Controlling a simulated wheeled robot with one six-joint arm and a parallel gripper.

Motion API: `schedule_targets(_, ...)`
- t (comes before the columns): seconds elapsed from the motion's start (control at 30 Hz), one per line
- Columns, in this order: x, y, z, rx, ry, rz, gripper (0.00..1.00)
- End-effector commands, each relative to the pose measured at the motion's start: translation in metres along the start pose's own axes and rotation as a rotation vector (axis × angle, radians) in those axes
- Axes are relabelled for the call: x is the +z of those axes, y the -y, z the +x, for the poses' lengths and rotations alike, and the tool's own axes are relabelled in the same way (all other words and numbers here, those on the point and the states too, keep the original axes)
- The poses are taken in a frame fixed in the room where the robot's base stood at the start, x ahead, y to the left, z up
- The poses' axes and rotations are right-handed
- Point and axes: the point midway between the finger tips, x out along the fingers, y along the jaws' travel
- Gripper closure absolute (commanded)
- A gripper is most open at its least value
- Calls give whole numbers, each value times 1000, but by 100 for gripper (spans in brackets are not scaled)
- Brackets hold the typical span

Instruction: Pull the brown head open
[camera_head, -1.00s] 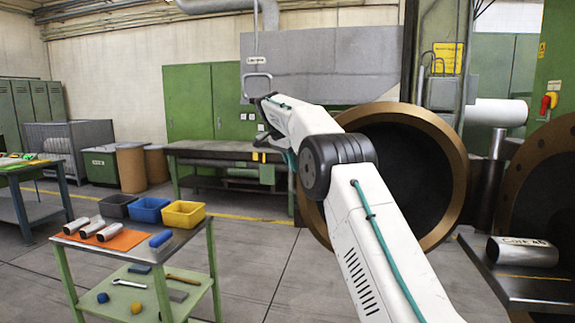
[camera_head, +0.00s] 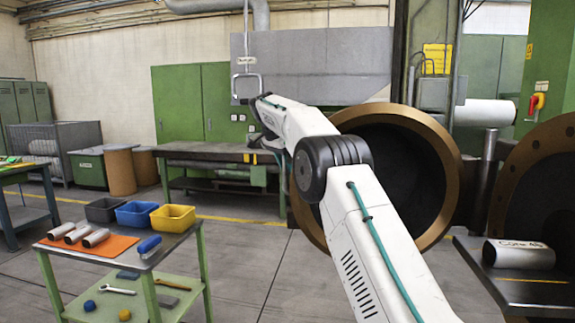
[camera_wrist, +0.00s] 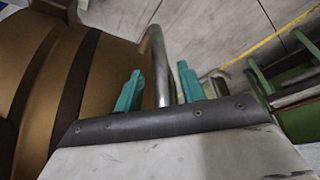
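The brown head (camera_head: 452,190) is a large round ring with a dark hollow, standing right of centre in the camera_head view. My arm crosses in front of its left part. In the wrist view its curved brown side (camera_wrist: 95,85) with dark bands fills the left. A bent metal handle (camera_wrist: 159,65) stands beside it. My gripper (camera_wrist: 160,86) has teal fingers on either side of the handle bar, with a narrow gap visible on each side. In the camera_head view my fingertips and the handle are hidden behind my arm.
A brown flange (camera_head: 508,165) with bolt holes stands at the far right, beside a dark post (camera_head: 485,185). A metal tube (camera_head: 518,254) lies on a table at the lower right. A cart (camera_head: 130,262) with bins stands at the left. The floor between is clear.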

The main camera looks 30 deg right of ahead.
Motion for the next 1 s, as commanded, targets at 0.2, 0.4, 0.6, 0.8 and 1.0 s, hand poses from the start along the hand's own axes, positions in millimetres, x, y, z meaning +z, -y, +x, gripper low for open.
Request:
schedule_targets(0.2, 1, 1, -22, -3, -1, -1, 60)
schedule_targets(0.4, 2, 1, -44, -2, -1, -2, 60)
schedule_targets(0.6, 20, 0, -58, -1, 0, -5, 60)
schedule_targets(0.8, 48, 0, -69, 0, 0, -5, 60)
schedule_targets(1.0, 83, -1, -83, -1, 0, -5, 60)
